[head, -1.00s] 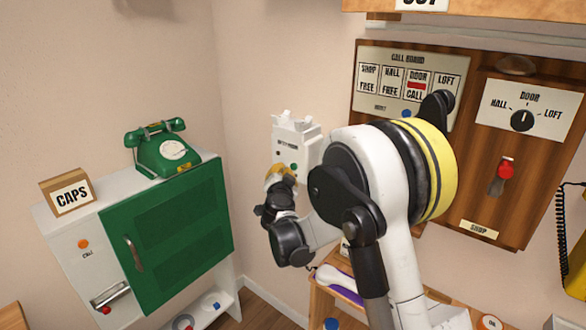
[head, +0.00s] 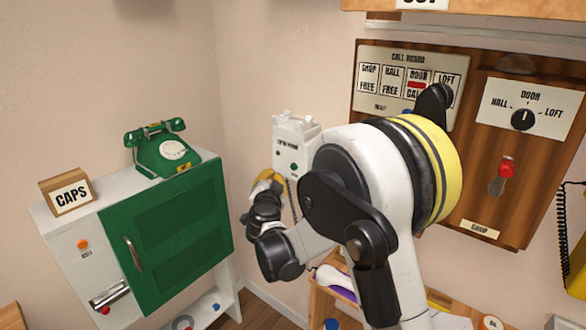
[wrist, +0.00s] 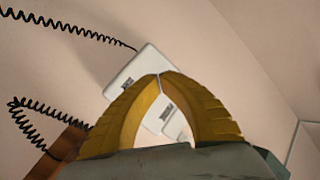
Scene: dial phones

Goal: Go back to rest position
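My gripper (head: 270,176) has yellow fingers and is in front of the corner, at the lower left of the white wall unit (head: 294,148) in the head view. In the wrist view, the two curved fingertips (wrist: 160,75) meet, with nothing seen held between them. The white unit shows behind the fingers in the wrist view (wrist: 140,72), partly hidden by them. My arm is bent, its large joint in front of the wooden call board (head: 405,62) and partly covering it.
A green dial phone (head: 162,150) and a CAPS box (head: 67,192) stand on the white cabinet with a green door (head: 175,235). A wooden panel (head: 520,205) with a dial is at right. A low wooden shelf (head: 320,300) holds several items. Coiled cords (wrist: 70,22) hang nearby.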

